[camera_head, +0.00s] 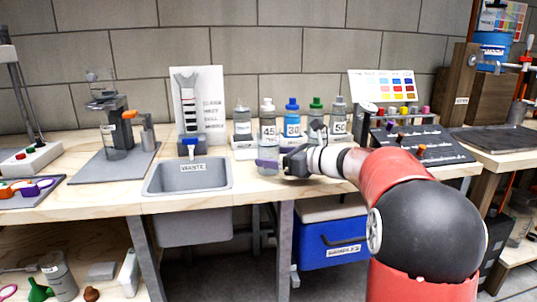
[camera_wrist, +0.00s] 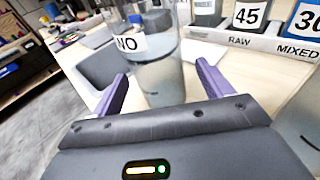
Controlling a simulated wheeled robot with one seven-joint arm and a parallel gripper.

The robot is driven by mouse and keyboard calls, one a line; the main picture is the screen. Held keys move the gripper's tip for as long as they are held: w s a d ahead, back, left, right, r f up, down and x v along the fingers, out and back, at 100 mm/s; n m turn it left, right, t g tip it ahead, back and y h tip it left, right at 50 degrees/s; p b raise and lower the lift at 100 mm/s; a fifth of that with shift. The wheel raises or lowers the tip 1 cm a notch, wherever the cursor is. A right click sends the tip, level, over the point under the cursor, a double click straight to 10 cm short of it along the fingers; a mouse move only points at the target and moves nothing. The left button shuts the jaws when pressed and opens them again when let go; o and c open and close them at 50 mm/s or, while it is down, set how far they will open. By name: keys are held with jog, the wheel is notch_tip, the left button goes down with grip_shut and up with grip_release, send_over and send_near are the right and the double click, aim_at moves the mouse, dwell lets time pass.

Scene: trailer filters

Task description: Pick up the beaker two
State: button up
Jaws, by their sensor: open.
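A clear beaker (camera_wrist: 160,78) with greyish liquid stands upright between the two purple fingers of my gripper (camera_wrist: 160,74) in the wrist view. A white label on it shows the letters NO; the rest of the label is cut off or turned away, and no number two is readable. The fingers are open on either side of the beaker, with no clear contact. There the beaker is hard to make out.
Several bottles stand in a labelled rack behind, including the blue-capped one marked 30 (camera_head: 292,122) and one marked 50 (camera_head: 339,120). A grey waste sink (camera_head: 188,176) lies to the left. A dark board with knobs (camera_head: 425,145) is to the right.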

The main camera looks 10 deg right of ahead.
jog(key=shift+c, duration=0.2)
jog(key=c, duration=1.2)
jog(key=shift+r, duration=0.15)
jog(key=shift+c, duration=0.2)
notch_tip(320, 180, up, 19)
jog(key=p, duration=0.2)
jog(key=shift+r, duration=0.2)
